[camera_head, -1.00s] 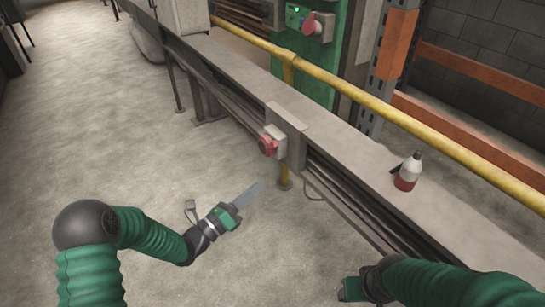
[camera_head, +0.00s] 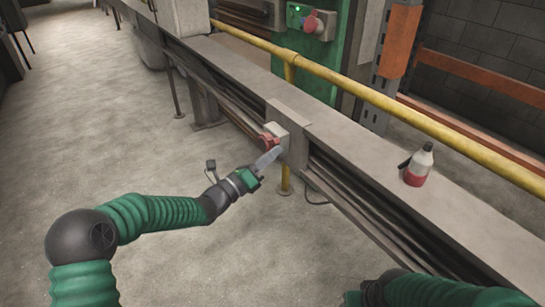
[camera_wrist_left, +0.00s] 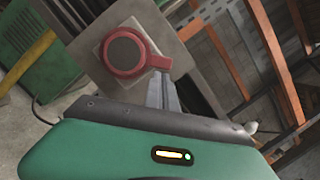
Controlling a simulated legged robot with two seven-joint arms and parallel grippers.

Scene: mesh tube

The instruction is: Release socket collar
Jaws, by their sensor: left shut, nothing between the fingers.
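A red socket collar (camera_head: 269,137) sits on a grey box on the near side of the long bench. In the left wrist view the red ring (camera_wrist_left: 122,70) surrounds a dark round face on a square grey plate, with a red tab at its right. My left gripper (camera_head: 279,151) is shut and empty, its fingertips just below and right of the collar. In the left wrist view the closed fingers (camera_wrist_left: 162,88) reach up to the tab; I cannot tell whether they touch it. My right gripper (camera_head: 352,298) is at the bottom edge, mostly cut off.
A yellow rail (camera_head: 400,112) runs along the long grey bench (camera_head: 345,140). A white and red spray bottle (camera_head: 418,166) stands on the bench. A green cabinet (camera_head: 308,62) with another red-faced fitting stands behind.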

